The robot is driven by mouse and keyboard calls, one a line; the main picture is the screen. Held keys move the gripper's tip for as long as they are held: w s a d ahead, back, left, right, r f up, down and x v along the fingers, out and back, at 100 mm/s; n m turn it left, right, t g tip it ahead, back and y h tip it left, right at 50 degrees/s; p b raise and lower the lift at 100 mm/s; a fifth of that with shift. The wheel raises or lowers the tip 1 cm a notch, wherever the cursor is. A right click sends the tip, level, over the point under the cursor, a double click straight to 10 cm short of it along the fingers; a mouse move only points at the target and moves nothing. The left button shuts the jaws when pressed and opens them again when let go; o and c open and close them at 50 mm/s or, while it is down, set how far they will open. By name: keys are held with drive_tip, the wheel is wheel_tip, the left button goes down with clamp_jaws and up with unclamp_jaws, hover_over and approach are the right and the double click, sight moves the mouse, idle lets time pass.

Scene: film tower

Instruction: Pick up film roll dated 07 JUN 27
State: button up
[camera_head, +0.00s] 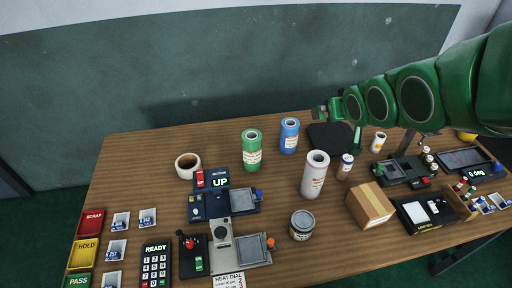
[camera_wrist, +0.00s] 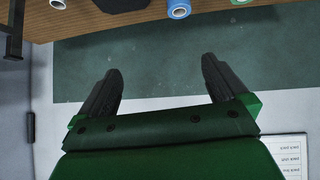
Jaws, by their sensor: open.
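Several film rolls stand upright on the wooden table: a green roll (camera_head: 252,150), a blue roll (camera_head: 289,136) and a larger white roll (camera_head: 315,175). Each has a label, but the dates are too small to read, so I cannot tell which is dated 07 JUN 27. My gripper (camera_head: 328,111) is at the table's back edge, right of the blue roll and apart from it. In the wrist view my gripper (camera_wrist: 160,70) is open and empty. The blue roll (camera_wrist: 179,9) and the edge of the green roll (camera_wrist: 240,2) show at the top there.
A tape ring (camera_head: 188,165), the "UP" device (camera_head: 219,181), a grey tin (camera_head: 302,225) and a cardboard box (camera_head: 370,204) surround the rolls. A dark mat (camera_head: 330,138) lies behind. A small white-and-orange roll (camera_head: 378,142) stands right. The back-left table is clear.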

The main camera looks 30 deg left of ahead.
drive_tip(key=a+n+y, duration=0.2)
drive_tip(key=a+y, duration=0.1)
drive_tip(key=a, duration=0.8)
drive_tip(key=n+g+y, duration=0.1)
drive_tip(key=n+y, duration=0.1)
drive_tip(key=y, duration=0.1)
hover_over(256, 147)
drive_tip(key=s+d, duration=0.2)
drive_tip(key=d, duration=0.1)
wheel_tip(256, 147, down, 22)
drive_tip(key=shift+w+f, duration=0.15)
drive_tip(key=shift+x, duration=3.85)
drive_tip(key=c, duration=1.3)
drive_tip(key=shift+c, duration=0.2)
